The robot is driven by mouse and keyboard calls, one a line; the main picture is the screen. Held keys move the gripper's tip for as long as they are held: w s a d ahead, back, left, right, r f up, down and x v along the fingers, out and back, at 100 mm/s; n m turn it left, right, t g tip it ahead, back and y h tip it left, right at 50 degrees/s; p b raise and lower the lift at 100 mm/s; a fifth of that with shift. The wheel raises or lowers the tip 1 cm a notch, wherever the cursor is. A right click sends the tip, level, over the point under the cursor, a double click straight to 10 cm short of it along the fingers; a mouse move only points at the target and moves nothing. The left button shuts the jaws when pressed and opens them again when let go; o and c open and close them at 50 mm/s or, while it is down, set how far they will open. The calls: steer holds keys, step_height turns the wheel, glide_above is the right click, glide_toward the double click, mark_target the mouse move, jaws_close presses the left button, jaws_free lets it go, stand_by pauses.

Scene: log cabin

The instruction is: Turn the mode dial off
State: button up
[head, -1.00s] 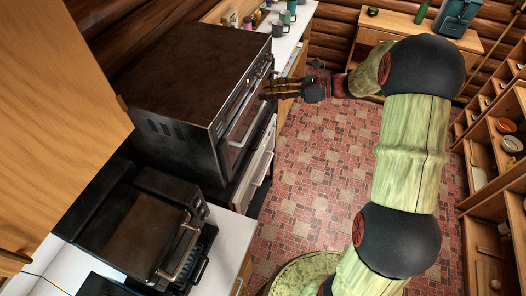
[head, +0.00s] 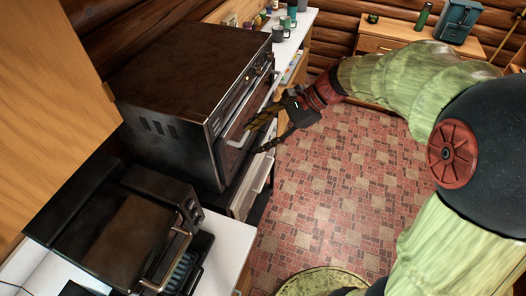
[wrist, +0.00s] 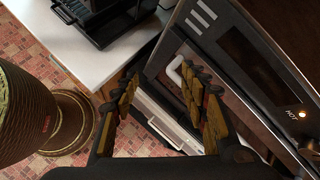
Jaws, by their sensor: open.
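A large dark oven (head: 170,80) stands on the left, with a control panel and a barred handle on its front. Small knob-like shapes (head: 268,64) sit at the far end of that panel; I cannot tell which is the mode dial. A round shape (wrist: 312,148) is cut off at the right edge. My gripper (head: 254,136) is open and empty in front of the oven door; its spread fingers also show in the wrist view (wrist: 160,80).
A smaller dark toaster oven (head: 120,225) with knobs and a handle stands on the white counter (head: 228,240) nearer me. Mugs (head: 280,33) stand on the far counter. Cupboard wood (head: 50,90) hangs at upper left. The tiled floor (head: 335,185) is open.

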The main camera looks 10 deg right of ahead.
steer(key=s+n, duration=0.1)
steer(key=s+f+n+h+b, duration=0.1)
steer(key=s, duration=0.1)
steer(key=shift+s, duration=0.25)
steer(key=shift+w, duration=0.1)
stand_by(0.3)
steer(key=s+d+f+n+h, duration=0.3)
steer(key=d+f+n, duration=0.1)
steer(key=s+d+r+n+t+h, duration=0.2)
steer(key=s+r+n, duration=0.1)
steer(key=s, duration=0.3)
steer(key=s+d+r+n+t+h, duration=0.1)
steer(key=s+r+n+h, duration=0.2)
steer(key=s+n, duration=0.2)
steer(key=shift+s+d+n+t+b, duration=0.3)
steer(key=shift+s+d+n+t, duration=0.1)
steer(key=shift+s, duration=0.5)
